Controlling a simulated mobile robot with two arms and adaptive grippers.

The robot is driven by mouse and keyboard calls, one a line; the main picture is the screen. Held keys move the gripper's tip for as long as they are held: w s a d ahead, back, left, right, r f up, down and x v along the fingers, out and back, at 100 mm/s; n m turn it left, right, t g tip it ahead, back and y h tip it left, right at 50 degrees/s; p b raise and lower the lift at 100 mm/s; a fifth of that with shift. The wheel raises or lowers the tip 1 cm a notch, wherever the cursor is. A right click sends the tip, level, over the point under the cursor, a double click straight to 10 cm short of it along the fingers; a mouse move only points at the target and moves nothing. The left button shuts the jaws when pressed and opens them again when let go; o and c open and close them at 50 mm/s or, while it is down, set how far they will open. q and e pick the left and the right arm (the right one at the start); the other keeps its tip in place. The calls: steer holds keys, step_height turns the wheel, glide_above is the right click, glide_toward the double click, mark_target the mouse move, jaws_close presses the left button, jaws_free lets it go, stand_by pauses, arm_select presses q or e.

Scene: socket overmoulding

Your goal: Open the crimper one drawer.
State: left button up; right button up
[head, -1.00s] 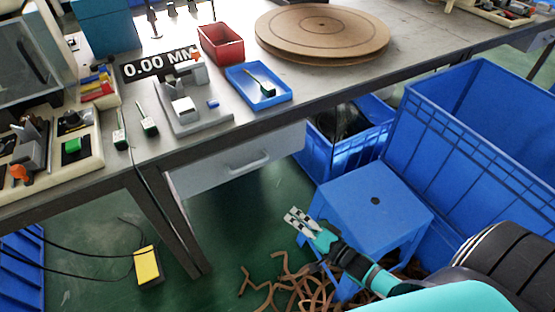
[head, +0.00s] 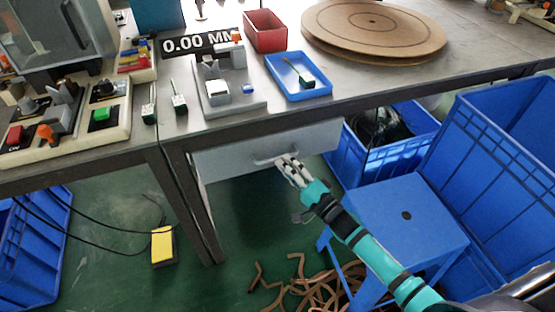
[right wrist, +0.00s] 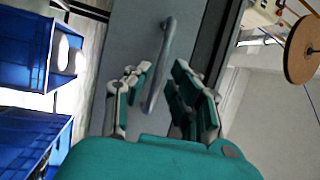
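The crimper one drawer (head: 228,160) is a grey front under the workbench, and it looks shut. Its bar handle (head: 275,158) is on the front, partly behind my right gripper in the head view. My right gripper (head: 285,163) is at the handle. In the right wrist view, the handle (right wrist: 160,70) runs between the two spread fingers of the gripper (right wrist: 160,95), whose tips are on either side of it. I cannot tell whether either finger touches it. My left gripper is not in view.
The workbench (head: 350,85) carries a grey device (head: 228,85), a blue tray (head: 300,88), a red bin (head: 265,32) and a round wooden disc (head: 375,25). A blue stool (head: 415,225) and blue crates (head: 500,160) stand at right. Brown strips (head: 300,290) lie on the floor.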

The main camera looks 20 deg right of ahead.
mark_target(277, 159)
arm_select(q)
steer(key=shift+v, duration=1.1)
arm_select(e)
steer(key=shift+x, duration=1.9)
steer(key=shift+f, duration=0.1)
jaws_close()
